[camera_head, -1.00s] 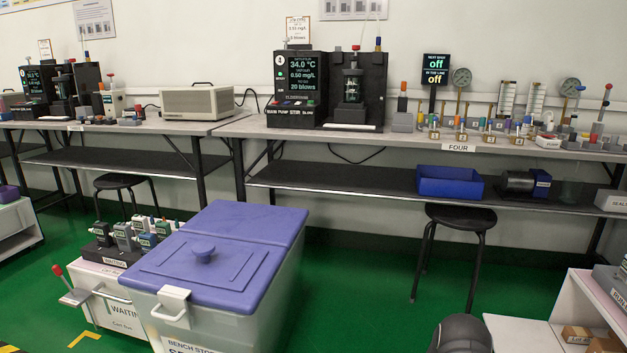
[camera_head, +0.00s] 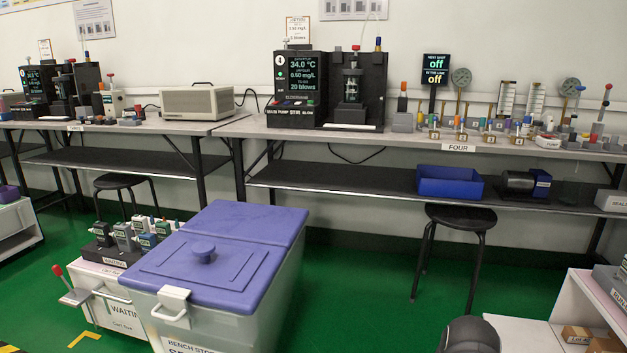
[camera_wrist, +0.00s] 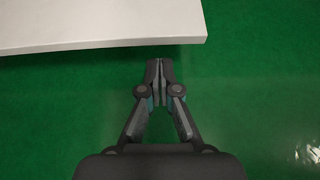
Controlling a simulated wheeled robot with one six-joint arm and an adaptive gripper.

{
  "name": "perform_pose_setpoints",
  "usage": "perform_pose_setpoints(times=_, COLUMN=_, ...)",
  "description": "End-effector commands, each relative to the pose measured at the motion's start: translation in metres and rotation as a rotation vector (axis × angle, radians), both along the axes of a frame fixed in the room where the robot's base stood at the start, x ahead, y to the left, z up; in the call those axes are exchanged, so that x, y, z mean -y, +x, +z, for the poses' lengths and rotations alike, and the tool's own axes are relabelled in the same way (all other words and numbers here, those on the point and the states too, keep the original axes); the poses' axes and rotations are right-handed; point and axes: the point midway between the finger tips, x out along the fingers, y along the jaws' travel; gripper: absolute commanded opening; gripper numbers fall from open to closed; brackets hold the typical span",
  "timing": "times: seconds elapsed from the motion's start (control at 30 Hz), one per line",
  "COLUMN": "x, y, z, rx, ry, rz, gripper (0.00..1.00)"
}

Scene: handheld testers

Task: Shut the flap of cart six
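No label that I can read names cart six. A white cart (camera_head: 583,304) stands at the lower right, cut off by the frame. A flat white panel (camera_head: 518,331) reaches left from its lower part; I cannot tell whether this is the flap. In the wrist view a white panel (camera_wrist: 90,30) with a straight edge lies at the upper left, above the green floor. My gripper (camera_wrist: 160,68) is shut and empty, its fingertips together just below that edge in the picture, apart from it. The head view shows only a dark part of my arm, not the fingers.
A storage bin (camera_head: 250,318) with a purple lid stands at the front centre, beside a white cart marked WAITING (camera_head: 118,303). A black stool (camera_head: 460,217) stands under the bench (camera_head: 400,141). Green floor (camera_head: 365,290) is clear between bin and right cart.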

Motion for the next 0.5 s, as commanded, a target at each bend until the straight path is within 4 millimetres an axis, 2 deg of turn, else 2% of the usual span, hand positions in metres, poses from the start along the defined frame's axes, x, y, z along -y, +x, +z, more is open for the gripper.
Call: perform_pose_setpoints(times=0.5, x=0.018, y=-0.004, z=0.0, rx=0.0, ry=0.001, rz=0.0, gripper=0.0)
